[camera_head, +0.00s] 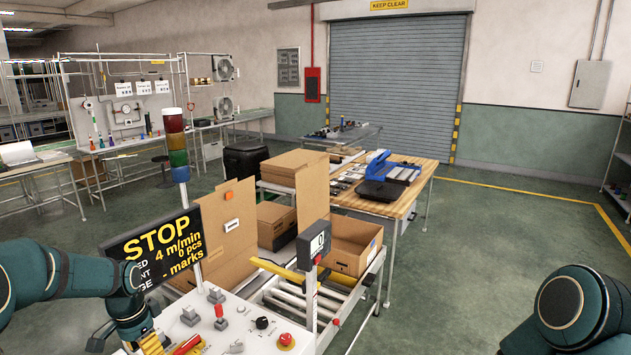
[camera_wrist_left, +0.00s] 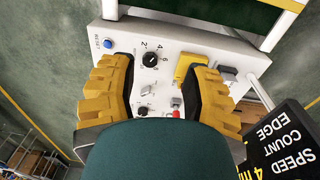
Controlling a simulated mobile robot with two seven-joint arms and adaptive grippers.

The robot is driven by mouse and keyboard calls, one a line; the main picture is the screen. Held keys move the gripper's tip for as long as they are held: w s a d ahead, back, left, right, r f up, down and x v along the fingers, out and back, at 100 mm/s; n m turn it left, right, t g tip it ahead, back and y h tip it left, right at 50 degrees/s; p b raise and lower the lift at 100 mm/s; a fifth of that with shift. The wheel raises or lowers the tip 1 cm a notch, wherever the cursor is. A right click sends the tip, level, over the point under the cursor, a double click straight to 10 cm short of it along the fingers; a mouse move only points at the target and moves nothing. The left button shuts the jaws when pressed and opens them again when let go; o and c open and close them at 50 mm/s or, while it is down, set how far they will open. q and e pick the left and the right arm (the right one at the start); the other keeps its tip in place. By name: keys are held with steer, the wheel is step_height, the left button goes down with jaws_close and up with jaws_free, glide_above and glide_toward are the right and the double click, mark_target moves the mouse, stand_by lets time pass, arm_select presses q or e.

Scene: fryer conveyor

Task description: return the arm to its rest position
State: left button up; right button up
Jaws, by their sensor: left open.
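My left arm (camera_head: 60,275) reaches in from the left, and my left gripper (camera_head: 165,345) hangs at the near-left part of the white control panel (camera_head: 240,315). In the left wrist view, my left gripper (camera_wrist_left: 155,80) has its yellow ribbed fingers wide apart. Panel controls show between and beyond them, including a black knob (camera_wrist_left: 151,60) and a blue button (camera_wrist_left: 107,43). Nothing is held between the fingers. My right arm (camera_head: 580,305) shows only as a dark green link at the lower right; its gripper is outside the view.
The black STOP display (camera_head: 155,245) and a stack light (camera_head: 177,140) stand close to my left arm. Right of the panel are a roller conveyor (camera_head: 300,300), an open cardboard box (camera_head: 352,247) and a wooden table (camera_head: 415,190). The floor at right is clear.

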arm_select(q)
steer(key=d+f+n+h, duration=0.2)
steer(key=d+f, duration=0.9)
steer(key=f, duration=0.3)
steer(key=s+d+f+n+h, duration=0.1)
steer(key=s+d+f+n, duration=0.3)
steer(key=s+d, duration=0.5)
steer(key=s+d+f+n, duration=0.2)
steer(key=s+d+f, duration=0.5)
steer(key=s, duration=0.5)
steer(key=w+d+f+t+b, duration=0.1)
steer(key=w+d+f+b, duration=0.2)
steer(key=b, duration=0.7)
steer(key=shift+w+d+f+m+t, duration=0.3)
steer(key=shift+w+f, duration=0.35)
steer(key=shift+w, duration=0.55)
arm_select(e)
step_height(320, 180, down, 11)
steer(key=shift+a+g, duration=0.3)
arm_select(q)
steer(key=shift+a, duration=0.1)
arm_select(e)
steer(key=shift+w, duration=0.1)
